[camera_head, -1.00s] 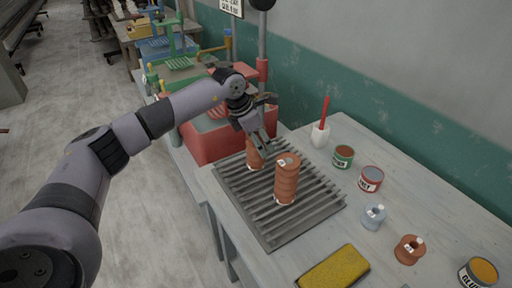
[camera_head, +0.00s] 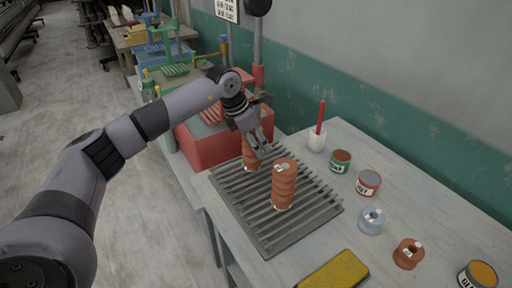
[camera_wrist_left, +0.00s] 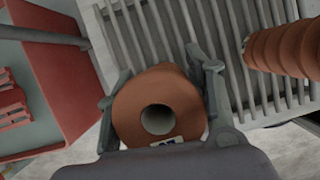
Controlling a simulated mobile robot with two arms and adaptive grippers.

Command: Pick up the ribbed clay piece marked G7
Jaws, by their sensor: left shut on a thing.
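A short reddish-brown ribbed clay piece (camera_head: 249,156) is at the far end of the slatted grey rack (camera_head: 278,237). In the left wrist view the same piece (camera_wrist_left: 130,105) shows a round hole in its top. A white label at its near rim is partly cut off, and I cannot read it surely. My left gripper (camera_head: 259,147) is shut on this piece, with a finger on each side (camera_wrist_left: 160,92). I cannot tell whether its base touches the slats. A taller ribbed clay piece (camera_head: 284,186) with a white label stands upright beside it. My right gripper is not in view.
A white holder with a red-handled tool (camera_head: 317,140), a green can (camera_head: 340,161), a red can (camera_head: 368,183), a grey spool (camera_head: 371,221) and a brown spool (camera_head: 408,253) stand right of the rack. A yellow sponge (camera_head: 335,272) lies in front. A red box (camera_head: 205,150) is left.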

